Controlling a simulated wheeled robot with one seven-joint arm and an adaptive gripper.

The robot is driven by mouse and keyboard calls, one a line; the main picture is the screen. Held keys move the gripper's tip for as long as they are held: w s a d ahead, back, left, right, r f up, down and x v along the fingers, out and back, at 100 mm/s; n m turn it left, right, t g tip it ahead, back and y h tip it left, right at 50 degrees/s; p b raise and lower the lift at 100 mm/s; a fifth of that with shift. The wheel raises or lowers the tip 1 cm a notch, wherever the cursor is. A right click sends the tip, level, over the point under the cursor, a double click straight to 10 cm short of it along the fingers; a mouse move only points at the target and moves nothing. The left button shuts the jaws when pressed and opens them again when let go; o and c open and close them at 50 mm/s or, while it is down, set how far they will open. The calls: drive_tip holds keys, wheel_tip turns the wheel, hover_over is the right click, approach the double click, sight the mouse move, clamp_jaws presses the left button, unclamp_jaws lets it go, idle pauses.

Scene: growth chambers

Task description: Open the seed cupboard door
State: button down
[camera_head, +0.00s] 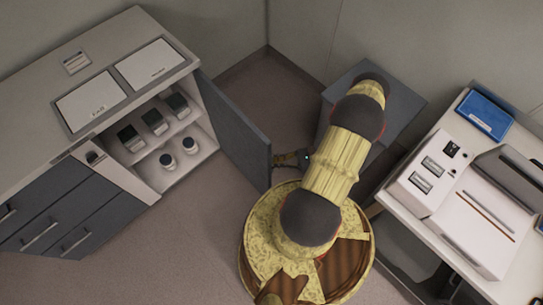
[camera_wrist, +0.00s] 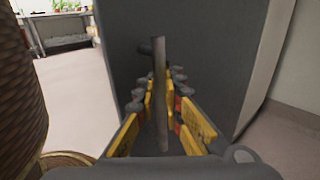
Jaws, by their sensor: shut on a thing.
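The seed cupboard (camera_head: 150,185) stands at the left in the head view, under a pale counter. Its dark grey door (camera_head: 232,130) is swung wide open, and the shelves show inside. In the wrist view the door's dark face (camera_wrist: 205,45) fills the middle. A grey upright bar handle (camera_wrist: 159,75) runs between the yellow finger pads. My gripper (camera_wrist: 160,100) is shut on this handle. In the head view my gripper (camera_head: 290,158) is at the door's free edge, and the handle is hidden there.
Dark boxes (camera_head: 153,122) and dark-lidded jars (camera_head: 167,160) stand on the cupboard shelves. Drawers (camera_head: 60,215) lie left of it. A white bench with a device (camera_head: 440,165) and a blue tray (camera_head: 487,113) stands at the right. Floor left of my base is clear.

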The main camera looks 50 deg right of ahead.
drive_tip(key=c, duration=2)
unclamp_jaws()
drive_tip(key=shift+o, duration=0.2)
drive_tip(key=v, duration=1.2)
